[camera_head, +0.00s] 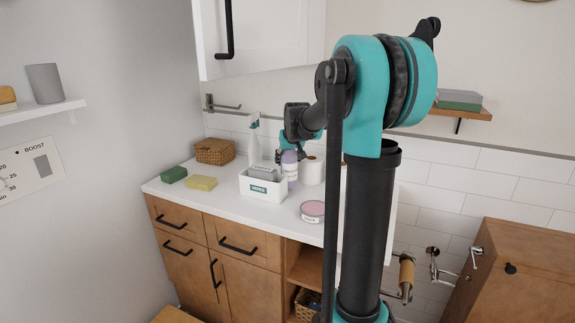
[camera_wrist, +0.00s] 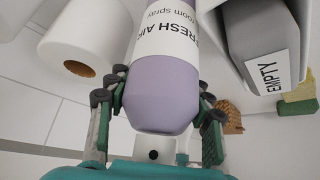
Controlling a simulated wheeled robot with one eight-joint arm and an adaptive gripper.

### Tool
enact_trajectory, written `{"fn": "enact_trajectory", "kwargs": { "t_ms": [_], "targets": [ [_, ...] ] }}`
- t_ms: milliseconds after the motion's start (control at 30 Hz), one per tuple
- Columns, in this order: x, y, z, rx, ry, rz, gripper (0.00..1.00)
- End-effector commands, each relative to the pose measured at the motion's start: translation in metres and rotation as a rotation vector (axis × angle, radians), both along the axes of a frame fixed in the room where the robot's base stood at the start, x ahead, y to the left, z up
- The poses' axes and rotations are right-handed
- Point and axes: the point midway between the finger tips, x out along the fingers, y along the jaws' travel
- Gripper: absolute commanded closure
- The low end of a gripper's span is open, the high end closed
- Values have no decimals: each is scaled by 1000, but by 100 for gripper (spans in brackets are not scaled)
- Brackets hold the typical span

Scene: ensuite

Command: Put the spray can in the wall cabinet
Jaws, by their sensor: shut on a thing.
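The spray can (camera_head: 290,168) is lavender with a white label and stands upright on the white counter, behind the white bin. In the wrist view the spray can (camera_wrist: 165,85) fills the middle, its label reading "FRESH AIR room spray". My gripper (camera_wrist: 160,100) has its fingers on both sides of the can and is shut on it. In the head view my gripper (camera_head: 291,150) is at the can's upper part, partly hidden by my arm. The white wall cabinet (camera_head: 270,35) hangs above the counter, its door with a black handle apparently closed.
The white bin (camera_head: 262,187) stands close beside the can. A toilet roll (camera_head: 312,170) is on its other side. A pink tin (camera_head: 312,211), sponges (camera_head: 201,183) and a wicker basket (camera_head: 214,151) are on the counter (camera_head: 235,213). A wooden shelf (camera_head: 460,113) is at right.

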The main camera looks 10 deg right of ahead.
Motion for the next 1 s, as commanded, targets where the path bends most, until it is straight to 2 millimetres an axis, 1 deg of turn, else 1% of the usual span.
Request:
{"fn": "enact_trajectory", "kwargs": {
  "t_ms": [33, 133, 500, 533, 600, 700, 1000],
  "targets": [
    [0, 0, -7, 0, 0, 0, 87],
    [0, 0, -15, 0, 0, 0, 87],
    [0, 0, -18, 0, 0, 0, 87],
    [0, 0, -18, 0, 0, 0, 48],
    [0, 0, -18, 0, 0, 0, 39],
    [0, 0, -18, 0, 0, 0, 28],
    [0, 0, -17, 0, 0, 0, 28]
  ]
}}
